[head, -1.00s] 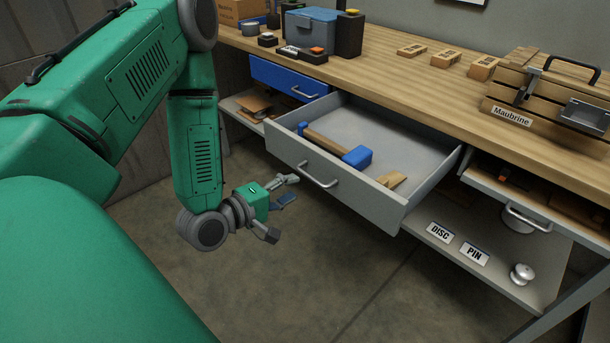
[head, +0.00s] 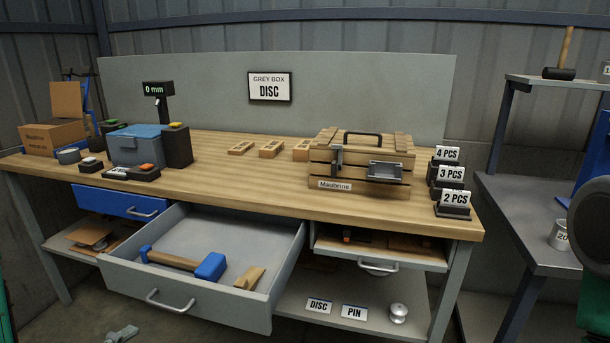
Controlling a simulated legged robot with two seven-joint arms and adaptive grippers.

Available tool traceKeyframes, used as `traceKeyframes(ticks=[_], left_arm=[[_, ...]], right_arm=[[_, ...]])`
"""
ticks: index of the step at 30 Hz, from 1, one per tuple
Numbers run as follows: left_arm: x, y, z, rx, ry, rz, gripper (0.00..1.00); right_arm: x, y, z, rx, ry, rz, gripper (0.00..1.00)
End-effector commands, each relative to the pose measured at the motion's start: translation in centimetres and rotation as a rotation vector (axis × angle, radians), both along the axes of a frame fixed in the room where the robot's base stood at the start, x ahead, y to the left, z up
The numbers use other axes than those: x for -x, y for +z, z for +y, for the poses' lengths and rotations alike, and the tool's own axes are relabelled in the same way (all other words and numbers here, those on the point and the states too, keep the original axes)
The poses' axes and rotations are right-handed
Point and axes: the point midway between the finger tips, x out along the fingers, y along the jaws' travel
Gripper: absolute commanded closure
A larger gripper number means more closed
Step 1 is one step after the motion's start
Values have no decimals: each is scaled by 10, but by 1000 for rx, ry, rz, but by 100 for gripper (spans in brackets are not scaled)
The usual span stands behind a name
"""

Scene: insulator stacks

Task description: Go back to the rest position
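Only a small grey piece of my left gripper (head: 122,333) shows, at the bottom edge of the head view, in front of the open drawer and below it. Its fingers are mostly out of the picture, so its opening cannot be read. A thin green strip of my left arm shows at the lower left edge. Part of my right arm shows at the right edge, with a dark round joint and a green link. My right gripper is out of view.
A grey drawer (head: 190,296) stands open, holding a blue-headed mallet (head: 208,266). The workbench (head: 240,178) carries a wooden crate (head: 325,167), a blue-grey box (head: 135,150) and count signs. A side table (head: 520,215) stands right. Floor shows at lower left.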

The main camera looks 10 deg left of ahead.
Motion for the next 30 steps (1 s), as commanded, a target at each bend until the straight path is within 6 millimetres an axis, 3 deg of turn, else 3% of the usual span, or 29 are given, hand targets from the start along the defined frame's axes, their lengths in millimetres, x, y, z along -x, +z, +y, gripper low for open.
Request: traceKeyframes(ticks=[5, 9, 13, 15, 19, 30], left_arm=[[11, -54, -41, -317, -208, 245, 69], [54, -113, -77, -688, -535, 531, 69], [109, -147, -95, -937, -859, 741, 69], [134, -156, -99, -1020, -1003, 818, 69], [165, -163, -103, -1094, -1178, 900, 69], [173, -164, -103, -1111, -1226, 922, 69]], right_arm=[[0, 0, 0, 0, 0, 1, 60], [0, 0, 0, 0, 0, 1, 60], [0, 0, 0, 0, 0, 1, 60], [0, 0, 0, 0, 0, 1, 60], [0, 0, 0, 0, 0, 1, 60], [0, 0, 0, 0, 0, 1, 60]])
